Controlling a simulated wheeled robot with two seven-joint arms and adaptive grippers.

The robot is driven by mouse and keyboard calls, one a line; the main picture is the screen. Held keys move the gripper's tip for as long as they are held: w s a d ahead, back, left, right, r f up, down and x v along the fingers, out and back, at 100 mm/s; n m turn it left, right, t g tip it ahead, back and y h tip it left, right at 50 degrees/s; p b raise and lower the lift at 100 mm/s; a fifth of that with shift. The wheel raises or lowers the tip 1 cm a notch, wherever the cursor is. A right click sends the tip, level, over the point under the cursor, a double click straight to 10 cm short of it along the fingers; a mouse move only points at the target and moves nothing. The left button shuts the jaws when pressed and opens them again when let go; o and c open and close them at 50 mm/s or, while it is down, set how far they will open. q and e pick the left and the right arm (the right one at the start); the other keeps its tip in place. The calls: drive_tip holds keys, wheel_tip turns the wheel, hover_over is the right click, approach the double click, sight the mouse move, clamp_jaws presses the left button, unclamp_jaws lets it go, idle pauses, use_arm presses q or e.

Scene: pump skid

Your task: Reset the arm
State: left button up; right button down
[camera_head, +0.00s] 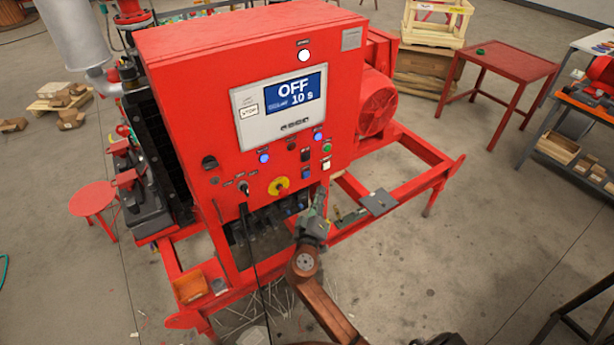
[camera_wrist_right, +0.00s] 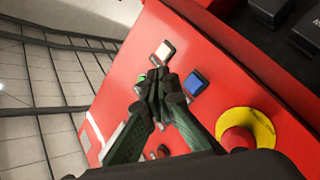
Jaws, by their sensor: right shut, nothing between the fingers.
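My right gripper (camera_head: 320,196) is shut and empty in front of the lower right part of the red control cabinet (camera_head: 190,65). In the right wrist view its fingertips (camera_wrist_right: 160,88) are together over the red panel, among a white button (camera_wrist_right: 165,50), a blue button (camera_wrist_right: 197,82) and a partly hidden green button. A red knob on a yellow disc (camera_wrist_right: 246,132) sits to the right. Whether the fingers touch the panel, I cannot tell. The display (camera_head: 295,92) reads "OFF 10 s". My left gripper is not in view.
The red skid frame (camera_head: 420,185) extends right of the cabinet, with a grey plate (camera_head: 379,202) on it. A black cable hangs below the panel. A red table (camera_head: 510,62) and wooden crates (camera_head: 436,22) stand behind. The floor at right front is mostly clear.

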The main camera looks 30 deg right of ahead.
drive_tip(key=s+a+f+n+g+y+b, duration=0.1)
drive_tip(key=s+f+n+g+y, duration=0.2)
drive_tip(key=f, duration=1.7)
drive_tip(key=s+f+n+g+y+b, duration=0.15)
drive_tip(key=f+y, duration=0.25)
drive_tip(key=f, duration=1.7)
drive_tip(key=s+a+f+m+g+y+b, duration=0.15)
drive_tip(key=s+f+g+y, duration=0.35)
drive_tip(key=s+f, duration=2.05)
drive_tip(key=s+f+m+g, duration=0.1)
drive_tip(key=s+f, duration=0.2)
drive_tip(key=s, duration=0.5)
drive_tip(key=s+f+m+g, duration=0.1)
drive_tip(key=s+f, duration=0.3)
drive_tip(key=s, duration=0.5)
drive_tip(key=s+a+f+m+g, duration=0.1)
drive_tip(key=s+f, duration=0.3)
drive_tip(key=s, duration=0.5)
drive_tip(key=shift+g+b, duration=0.35)
drive_tip(key=shift+b, duration=0.1)
drive_tip(key=c, duration=2.7)
unclamp_jaws()
drive_tip(key=shift+f, duration=0.1)
